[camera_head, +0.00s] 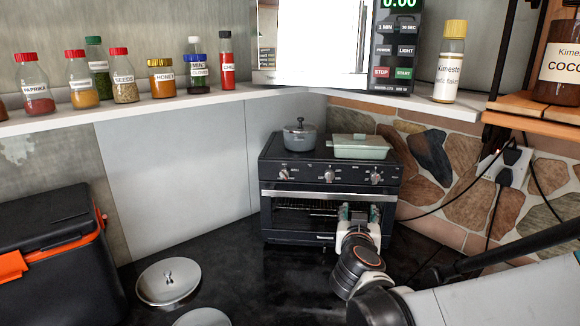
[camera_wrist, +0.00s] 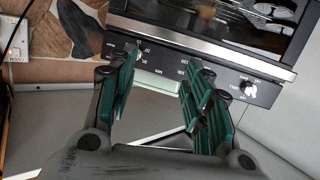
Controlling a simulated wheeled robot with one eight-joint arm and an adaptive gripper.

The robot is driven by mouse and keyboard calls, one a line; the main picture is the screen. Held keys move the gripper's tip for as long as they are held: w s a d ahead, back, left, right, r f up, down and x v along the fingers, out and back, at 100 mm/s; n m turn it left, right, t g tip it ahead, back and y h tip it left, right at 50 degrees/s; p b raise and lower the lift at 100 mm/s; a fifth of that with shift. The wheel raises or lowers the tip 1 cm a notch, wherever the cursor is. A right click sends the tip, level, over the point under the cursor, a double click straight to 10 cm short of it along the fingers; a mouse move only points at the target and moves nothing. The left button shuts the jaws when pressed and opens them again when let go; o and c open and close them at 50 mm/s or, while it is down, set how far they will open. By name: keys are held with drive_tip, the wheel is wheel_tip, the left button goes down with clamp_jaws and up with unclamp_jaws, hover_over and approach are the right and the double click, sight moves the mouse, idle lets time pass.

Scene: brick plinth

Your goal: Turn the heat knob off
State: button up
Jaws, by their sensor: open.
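A black toaster oven (camera_head: 310,215) stands in the corner, with a row of knobs above its glass door. The left knob (camera_head: 283,172), middle knob (camera_head: 329,176) and right knob (camera_head: 376,178) show in the head view; labels are too small to tell which sets the heat. My gripper (camera_head: 358,212) is in front of the door, below and between the middle and right knobs. In the wrist view, my gripper (camera_wrist: 160,95) is open and empty, its green-padded fingers apart before the knob panel (camera_wrist: 160,62). One knob (camera_wrist: 248,88) shows right of the fingers; the fingers partly hide the others.
A grey pot (camera_head: 300,136) and a pale green dish (camera_head: 360,147) sit on the oven. Silver lids (camera_head: 168,281) lie on the black counter at left, near a black and orange box (camera_head: 50,250). Cables hang at the right by a wall socket (camera_head: 503,163).

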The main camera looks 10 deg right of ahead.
sight(330, 177)
drive_tip(key=w+a+r+n+t+y+p, duration=0.1)
drive_tip(key=w+a+r+t+y+p, duration=0.15)
drive_tip(key=w+a, duration=0.3)
drive_tip(key=shift+h, duration=0.25)
drive_tip(key=w, duration=0.4)
drive_tip(key=w+d, duration=0.1)
drive_tip(key=w, duration=0.3)
drive_tip(key=w+d, duration=0.1)
drive_tip(key=w, duration=0.3)
drive_tip(key=shift+w+d+f+b, duration=0.2)
drive_tip(key=shift+w+f+b, duration=0.15)
drive_tip(key=shift+w, duration=0.05)
drive_tip(key=c, duration=1.1)
